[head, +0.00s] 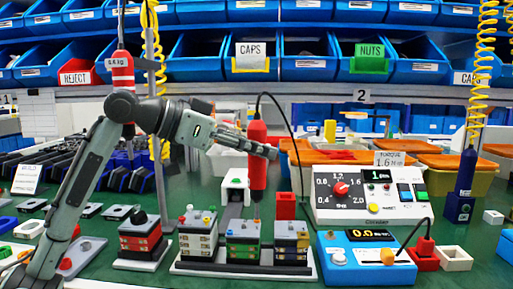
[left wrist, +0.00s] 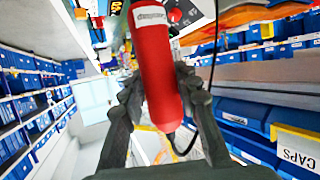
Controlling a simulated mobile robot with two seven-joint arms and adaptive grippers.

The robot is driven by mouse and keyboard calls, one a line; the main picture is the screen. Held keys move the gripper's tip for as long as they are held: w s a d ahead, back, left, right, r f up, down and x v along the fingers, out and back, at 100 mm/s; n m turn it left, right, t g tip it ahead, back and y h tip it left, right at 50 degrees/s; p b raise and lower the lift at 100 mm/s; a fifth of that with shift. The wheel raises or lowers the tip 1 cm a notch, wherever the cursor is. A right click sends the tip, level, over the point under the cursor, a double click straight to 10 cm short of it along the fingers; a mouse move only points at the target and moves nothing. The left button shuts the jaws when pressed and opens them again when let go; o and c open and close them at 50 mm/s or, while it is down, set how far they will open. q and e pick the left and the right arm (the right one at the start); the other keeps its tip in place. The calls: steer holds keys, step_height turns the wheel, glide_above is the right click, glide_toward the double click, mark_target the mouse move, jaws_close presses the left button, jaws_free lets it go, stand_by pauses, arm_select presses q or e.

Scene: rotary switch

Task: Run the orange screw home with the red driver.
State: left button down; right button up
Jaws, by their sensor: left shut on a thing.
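My left gripper (head: 262,148) is shut on the red driver (head: 258,178) and holds it upright with its tip downward. In the left wrist view the driver's red body (left wrist: 154,62) sits between the two fingers (left wrist: 157,95). The driver hangs above a row of stacked blocks on a dark base (head: 190,267); its tip is over the middle stack (head: 243,240). Small coloured screw heads stand on the stacks. A small one below the driver (head: 256,223) looks orange, but it is too small to be sure. The driver's tip and the screw appear apart. My right gripper is not in view.
A white controller with a red knob (head: 342,188) and a blue box with a display (head: 367,258) stand to the right. Another red tool (head: 122,75) hangs at the upper left. Orange-lidded bins (head: 340,157) stand behind. A black cable runs up from the driver.

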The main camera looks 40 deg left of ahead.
mark_target(257, 123)
arm_select(q)
steer(key=shift+r, duration=0.1)
steer(key=shift+r+p, duration=2.1)
steer(key=shift+r, duration=0.15)
steer(key=shift+f, duration=0.1)
